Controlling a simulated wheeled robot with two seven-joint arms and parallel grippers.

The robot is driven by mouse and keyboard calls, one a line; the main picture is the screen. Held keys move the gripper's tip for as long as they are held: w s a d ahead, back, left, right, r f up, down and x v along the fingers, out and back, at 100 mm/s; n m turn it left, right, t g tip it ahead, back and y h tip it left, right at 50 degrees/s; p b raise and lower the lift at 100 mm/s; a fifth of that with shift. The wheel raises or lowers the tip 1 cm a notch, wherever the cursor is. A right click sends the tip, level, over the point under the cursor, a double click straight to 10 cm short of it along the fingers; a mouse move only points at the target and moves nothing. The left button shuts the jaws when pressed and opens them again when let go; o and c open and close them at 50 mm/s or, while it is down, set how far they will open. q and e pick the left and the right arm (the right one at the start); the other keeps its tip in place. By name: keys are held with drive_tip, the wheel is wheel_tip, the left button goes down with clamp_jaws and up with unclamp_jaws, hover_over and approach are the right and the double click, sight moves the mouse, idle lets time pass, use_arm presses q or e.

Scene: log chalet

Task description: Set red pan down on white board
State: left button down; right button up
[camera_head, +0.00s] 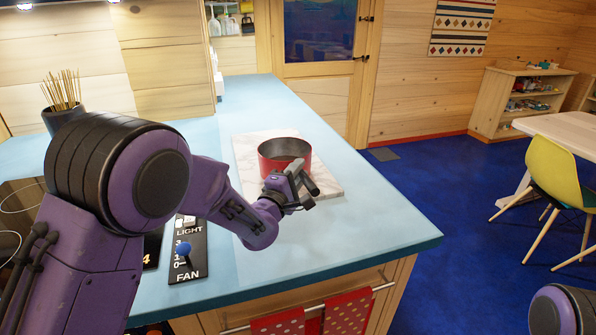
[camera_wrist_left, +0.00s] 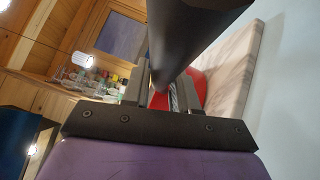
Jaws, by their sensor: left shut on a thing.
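The red pan (camera_head: 285,156) is upright over the middle of the white marbled board (camera_head: 246,160) on the blue counter. I cannot tell whether its base touches the board or is just above it. My left gripper (camera_head: 294,188) is shut on the pan's dark handle, at the pan's near right side. In the left wrist view the handle (camera_wrist_left: 195,35) runs between the fingers (camera_wrist_left: 163,95), with part of the red pan (camera_wrist_left: 198,82) behind and the board (camera_wrist_left: 228,70) beside it. My right gripper is out of view.
The counter (camera_head: 350,232) is clear around the board, with its edge to the right. A black panel with a blue knob (camera_head: 183,248) lies at the near left. A dark pot of sticks (camera_head: 62,110) stands at the far left. A yellow chair (camera_head: 553,172) is off to the right.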

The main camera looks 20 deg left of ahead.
use_arm(q)
drive_tip(key=shift+r, duration=0.35)
drive_tip(key=shift+f, duration=0.35)
drive_tip(key=c, duration=0.8)
unclamp_jaws()
drive_tip(key=shift+s, duration=0.1)
drive_tip(key=shift+s+f, duration=0.1)
drive_tip(key=shift+f, duration=0.15)
drive_tip(key=shift+s+f+b, duration=0.1)
drive_tip(key=shift+s+b, duration=0.15)
drive_tip(key=shift+b, duration=0.1)
drive_tip(key=v, duration=0.3)
drive_tip(key=b+v, duration=0.1)
drive_tip(key=v, duration=0.2)
drive_tip(key=b+v, duration=0.1)
drive_tip(key=v, duration=0.3)
drive_tip(key=shift+r, duration=0.3)
